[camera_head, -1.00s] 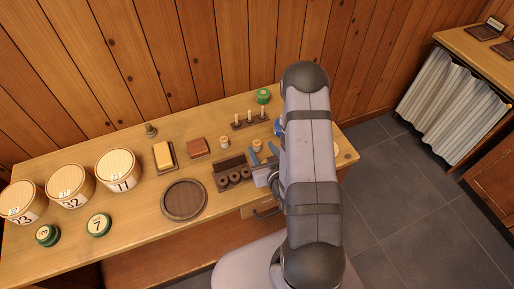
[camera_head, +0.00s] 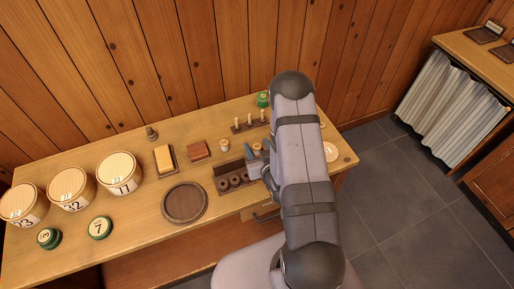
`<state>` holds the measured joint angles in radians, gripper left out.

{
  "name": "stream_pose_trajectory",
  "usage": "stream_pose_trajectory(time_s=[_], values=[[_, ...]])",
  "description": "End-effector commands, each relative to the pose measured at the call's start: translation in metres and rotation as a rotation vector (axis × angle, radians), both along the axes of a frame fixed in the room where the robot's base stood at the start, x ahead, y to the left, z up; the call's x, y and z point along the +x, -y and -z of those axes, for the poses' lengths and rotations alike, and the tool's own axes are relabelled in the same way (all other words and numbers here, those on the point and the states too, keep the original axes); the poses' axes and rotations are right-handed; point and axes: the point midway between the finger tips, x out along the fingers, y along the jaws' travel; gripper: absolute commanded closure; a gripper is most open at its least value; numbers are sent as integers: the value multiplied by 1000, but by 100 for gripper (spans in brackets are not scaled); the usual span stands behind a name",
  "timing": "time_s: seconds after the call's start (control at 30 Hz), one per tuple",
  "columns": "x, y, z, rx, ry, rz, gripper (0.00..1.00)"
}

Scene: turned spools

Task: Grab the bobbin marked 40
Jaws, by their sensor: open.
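I cannot read a 40 on anything in view. Two small pale wooden bobbins stand on the bench: one (camera_head: 224,145) in the open, the other (camera_head: 257,147) right by my gripper. Their markings are too small to read. My gripper (camera_head: 257,157) has blue-grey fingers, is open, and sits over the right end of a dark rack (camera_head: 222,187) with several round dark pieces in it. Whether the fingers are around the nearer bobbin or only beside it, I cannot tell. My arm hides part of the bench to the right.
Numbered wooden tubs (camera_head: 71,188) and green-rimmed discs marked 3 (camera_head: 49,238) and 7 (camera_head: 99,228) stand at left. A round dark tray (camera_head: 184,218) lies mid-bench. Behind are a peg rack (camera_head: 250,127) and a green item (camera_head: 263,100). A pale disc (camera_head: 330,150) lies right.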

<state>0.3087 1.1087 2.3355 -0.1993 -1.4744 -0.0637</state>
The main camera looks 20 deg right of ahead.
Motion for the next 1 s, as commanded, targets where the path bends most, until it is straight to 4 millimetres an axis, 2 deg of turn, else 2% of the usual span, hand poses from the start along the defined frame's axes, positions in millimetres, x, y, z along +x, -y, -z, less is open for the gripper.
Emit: stream_pose_trajectory(time_s=[0.23, 0.27, 0.4, 0.43, 1.0], values=[[1, 0, 1, 0, 0, 0, 54], [1, 0, 1, 0, 0, 0, 58], [1, 0, 1, 0, 0, 0, 92], [1, 0, 1, 0, 0, 0, 97], [1, 0, -7, 0, 1, 0, 97]])
